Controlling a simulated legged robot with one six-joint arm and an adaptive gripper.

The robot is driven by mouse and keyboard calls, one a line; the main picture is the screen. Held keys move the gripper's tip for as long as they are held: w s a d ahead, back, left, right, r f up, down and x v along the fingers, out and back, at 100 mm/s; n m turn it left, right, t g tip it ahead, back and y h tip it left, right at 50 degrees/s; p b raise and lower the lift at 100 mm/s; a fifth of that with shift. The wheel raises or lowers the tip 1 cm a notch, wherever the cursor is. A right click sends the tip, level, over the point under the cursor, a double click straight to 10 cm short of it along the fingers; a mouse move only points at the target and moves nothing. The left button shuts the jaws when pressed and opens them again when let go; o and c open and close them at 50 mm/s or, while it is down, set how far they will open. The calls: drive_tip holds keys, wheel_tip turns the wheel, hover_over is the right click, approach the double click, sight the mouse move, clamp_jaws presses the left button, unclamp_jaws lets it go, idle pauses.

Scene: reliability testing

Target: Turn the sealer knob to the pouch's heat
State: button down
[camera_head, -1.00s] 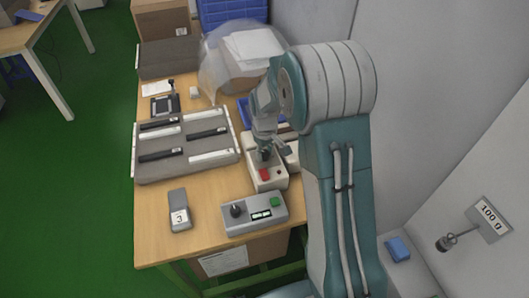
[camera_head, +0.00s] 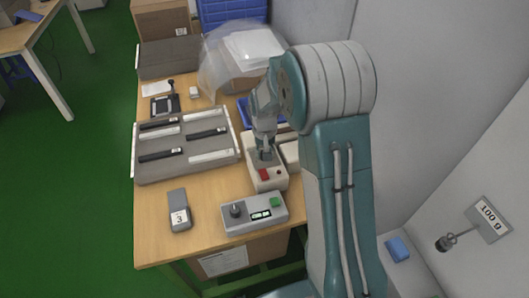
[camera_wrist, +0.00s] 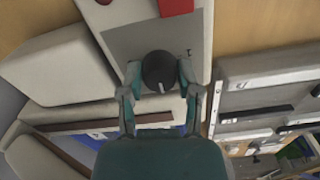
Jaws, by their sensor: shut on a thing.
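The sealer's control box (camera_head: 277,182) is pale, with a grey plate on top. It also shows in the wrist view (camera_wrist: 203,50). Its round black knob (camera_wrist: 159,70) stands on the plate, with a small white mark on the side toward my palm. My gripper (camera_wrist: 158,84) is shut on the knob, one finger on each side. In the head view my gripper (camera_head: 265,155) is over the back part of the box and hides the knob. A grey holder with a label reading 3 (camera_head: 179,217) lies on the table. I cannot make out a heat scale or a pouch clearly.
A grey box with a black knob and green button (camera_head: 240,226) stands at the table's front. A grey tray with black and white bars (camera_head: 145,173) lies at left. A clear bag (camera_head: 215,68) is behind my arm. The wall is close at right.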

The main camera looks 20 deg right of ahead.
drive_tip(key=shift+s+f, duration=0.1)
drive_tip(key=shift+f, duration=0.05)
drive_tip(key=shift+c, duration=1.5)
unclamp_jaws()
wheel_tip(320, 180, up, 12)
drive_tip(key=shift+a, duration=0.1)
drive_tip(key=s+a+r+n+t, duration=0.1)
drive_tip(key=s+r, duration=0.4)
drive_tip(key=s, duration=0.8)
drive_tip(key=s+a+r+n+t, duration=0.1)
drive_tip(key=s+r+t, duration=0.3)
drive_tip(key=s, duration=0.8)
wheel_tip(320, 180, up, 2)
drive_tip(key=shift+s+r+t, duration=0.1)
drive_tip(key=shift+s+t, duration=0.2)
drive_tip(key=shift+s, duration=0.1)
